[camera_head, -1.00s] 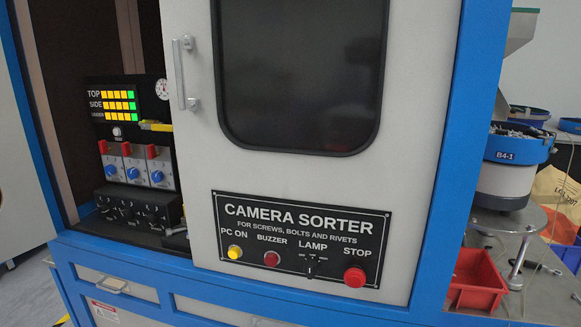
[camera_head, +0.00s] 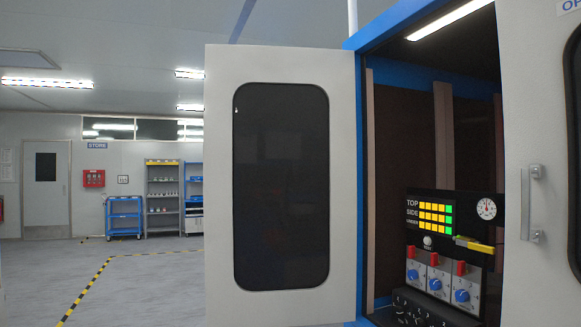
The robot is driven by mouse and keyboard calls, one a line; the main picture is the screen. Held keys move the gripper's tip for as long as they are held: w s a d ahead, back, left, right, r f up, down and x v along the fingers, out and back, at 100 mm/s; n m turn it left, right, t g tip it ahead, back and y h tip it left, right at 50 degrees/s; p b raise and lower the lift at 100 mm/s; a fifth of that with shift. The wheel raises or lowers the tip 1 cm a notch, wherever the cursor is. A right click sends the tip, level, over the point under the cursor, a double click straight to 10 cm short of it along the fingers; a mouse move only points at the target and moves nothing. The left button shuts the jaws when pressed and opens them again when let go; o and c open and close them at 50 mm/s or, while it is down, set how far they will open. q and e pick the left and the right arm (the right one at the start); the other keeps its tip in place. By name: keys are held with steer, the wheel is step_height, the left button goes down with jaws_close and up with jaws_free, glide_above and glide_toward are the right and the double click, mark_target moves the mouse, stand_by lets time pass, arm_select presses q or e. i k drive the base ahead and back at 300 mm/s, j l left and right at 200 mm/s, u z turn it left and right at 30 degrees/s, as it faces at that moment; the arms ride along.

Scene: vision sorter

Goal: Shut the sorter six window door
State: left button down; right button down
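The sorter's window door (camera_head: 343,180), a pale grey panel with a dark rounded window (camera_head: 282,185), stands swung open to the left of the cabinet opening. Its right edge meets the blue cabinet frame (camera_head: 392,22). No handle shows on the face of this door that I see. Through the opening I see the dark interior with a black control panel (camera_head: 427,243) of lit yellow and green bars, blue knobs and red switches. Neither of my grippers is in view.
Open floor (camera_head: 150,290) with yellow-black tape lies at the left. A blue cart (camera_head: 124,217), shelves (camera_head: 162,198) and a far grey door (camera_head: 46,190) stand at the back.

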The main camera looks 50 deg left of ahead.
mark_target(281, 144)
steer(key=k+l+z, duration=0.1)
steer(key=k+z, duration=0.2)
steer(key=k, duration=0.25)
steer(key=k+l+z, duration=0.3)
steer(key=k, duration=0.25)
steer(key=j+z, duration=0.3)
steer(key=j, duration=0.25)
steer(key=j+z, duration=0.3)
steer(key=j, duration=0.25)
steer(key=k+j+z, duration=0.15)
steer(key=j+z, duration=0.15)
steer(key=j, duration=0.2)
steer(key=k+j, duration=0.1)
steer(key=j, duration=0.5)
steer(key=k+j, duration=0.15)
steer(key=j, duration=0.45)
steer(key=k+j, duration=0.1)
steer(key=j, duration=0.55)
steer(key=k+j, duration=0.1)
steer(key=j, duration=0.5)
steer(key=k+j, duration=0.15)
steer(key=j, duration=0.45)
steer(key=k+j, duration=0.1)
steer(key=j, duration=0.5)
steer(key=k+j, duration=0.1)
steer(key=j, duration=0.5)
steer(key=k+j, duration=0.15)
steer(key=j, duration=0.45)
